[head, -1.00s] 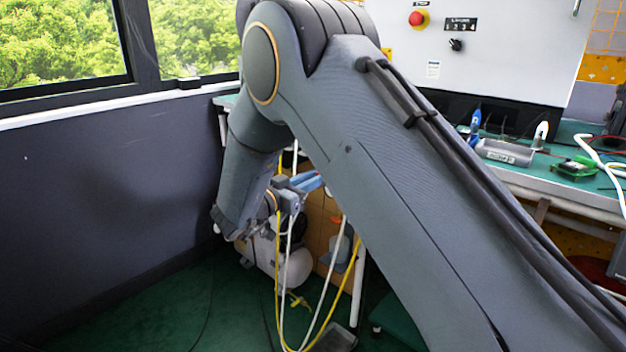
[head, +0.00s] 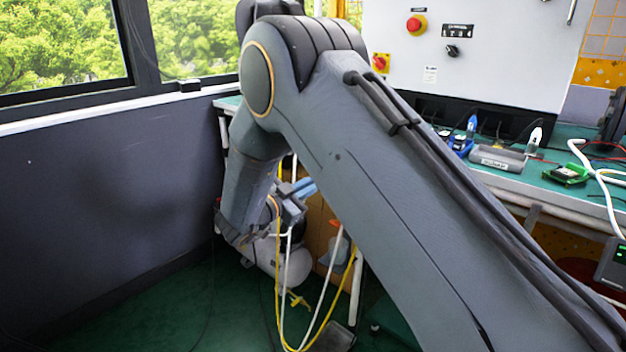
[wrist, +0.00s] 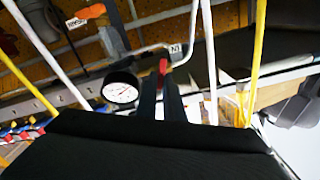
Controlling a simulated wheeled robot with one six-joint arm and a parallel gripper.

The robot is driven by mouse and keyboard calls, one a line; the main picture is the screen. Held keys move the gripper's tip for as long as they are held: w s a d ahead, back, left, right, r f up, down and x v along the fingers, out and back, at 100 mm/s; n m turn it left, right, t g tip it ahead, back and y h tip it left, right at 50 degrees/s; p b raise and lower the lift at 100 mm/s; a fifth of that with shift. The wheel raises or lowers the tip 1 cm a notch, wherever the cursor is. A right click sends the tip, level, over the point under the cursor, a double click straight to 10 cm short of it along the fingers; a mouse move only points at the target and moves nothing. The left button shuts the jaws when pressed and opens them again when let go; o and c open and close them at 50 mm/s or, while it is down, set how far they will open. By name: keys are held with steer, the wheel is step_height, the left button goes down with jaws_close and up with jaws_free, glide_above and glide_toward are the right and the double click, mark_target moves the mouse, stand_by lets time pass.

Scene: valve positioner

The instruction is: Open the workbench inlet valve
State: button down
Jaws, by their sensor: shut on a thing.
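In the wrist view, the red handle (wrist: 163,66) shows at the tips of two dark fingers, beside a small white label (wrist: 176,50) that seems to read IN upside down. My gripper (wrist: 164,78) is shut on this red handle, with the fingers close on either side of it. A round white pressure gauge (wrist: 120,89) sits just left of the fingers. The valve body is mostly hidden behind the fingers. In the head view, my arm reaches down beside the workbench (head: 590,207), and the fingers and handle cannot be made out there.
An orange handle with a tag (wrist: 90,12) is at the wrist view's upper left. White and yellow hoses hang close around my wrist; the yellow hose (head: 350,285) loops low in the head view. Dark wall (head: 100,200) lies left; green floor is open.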

steer(key=m, duration=0.4)
steer(key=m+p, duration=0.1)
steer(key=m, duration=0.3)
steer(key=f+m, duration=0.1)
steer(key=m, duration=0.4)
steer(key=shift+s+d+f+p, duration=0.1)
steer(key=shift+s+d+p, duration=0.15)
steer(key=shift+p, duration=0.15)
stand_by(0.3)
steer(key=c, duration=1.9)
jaws_free()
steer(key=shift+o, duration=0.2)
steer(key=p+v, duration=0.1)
steer(key=v, duration=0.6)
steer(key=shift+s+a, duration=0.25)
steer(key=shift+s, duration=0.1)
